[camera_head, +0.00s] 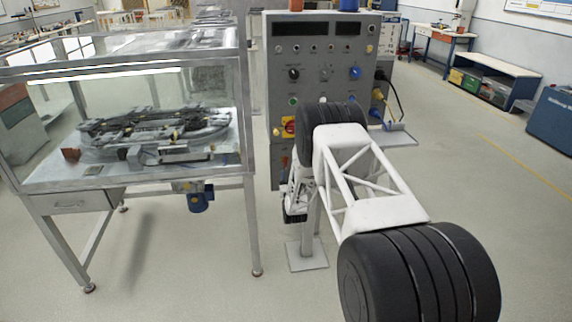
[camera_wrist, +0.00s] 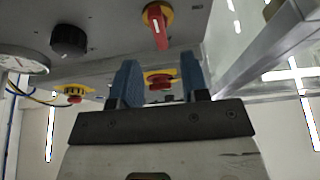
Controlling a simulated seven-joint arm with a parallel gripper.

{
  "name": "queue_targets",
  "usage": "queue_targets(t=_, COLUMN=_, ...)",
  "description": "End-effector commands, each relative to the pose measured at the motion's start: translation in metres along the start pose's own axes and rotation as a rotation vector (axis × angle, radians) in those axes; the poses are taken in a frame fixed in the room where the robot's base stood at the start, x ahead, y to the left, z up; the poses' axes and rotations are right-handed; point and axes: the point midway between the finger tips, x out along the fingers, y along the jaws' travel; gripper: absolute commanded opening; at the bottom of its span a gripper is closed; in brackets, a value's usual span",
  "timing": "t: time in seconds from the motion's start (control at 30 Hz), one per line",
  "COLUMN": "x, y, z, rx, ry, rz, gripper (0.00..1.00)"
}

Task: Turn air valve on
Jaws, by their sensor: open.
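My gripper (camera_wrist: 159,68) is open in the wrist view, with its two blue fingers apart. A small red knob on a yellow plate (camera_wrist: 160,78) shows in the gap between the fingers; I cannot tell whether it lies between them or beyond. A larger red rotary handle on a yellow base (camera_wrist: 157,24) is on the grey panel above the fingers. A black knob (camera_wrist: 68,40) is to its left. No label shows which one is the air valve.
A glass-walled table (camera_head: 45,195) with a track model (camera_head: 155,130) stands left of the cabinet. A small side shelf (camera_head: 392,138) sticks out at the cabinet's right. In the wrist view, a round gauge (camera_wrist: 22,60) and another red knob (camera_wrist: 75,92) are at left.

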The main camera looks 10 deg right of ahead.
Motion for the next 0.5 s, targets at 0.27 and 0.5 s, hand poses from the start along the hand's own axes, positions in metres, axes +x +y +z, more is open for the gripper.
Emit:
queue_targets(t=0.27, x=0.032, y=0.000, z=0.000, rx=0.000, ry=0.001, rz=0.000, gripper=0.41)
queue_targets(t=0.5, x=0.057, y=0.000, z=0.000, rx=0.000, ry=0.000, rz=0.000, gripper=0.41)
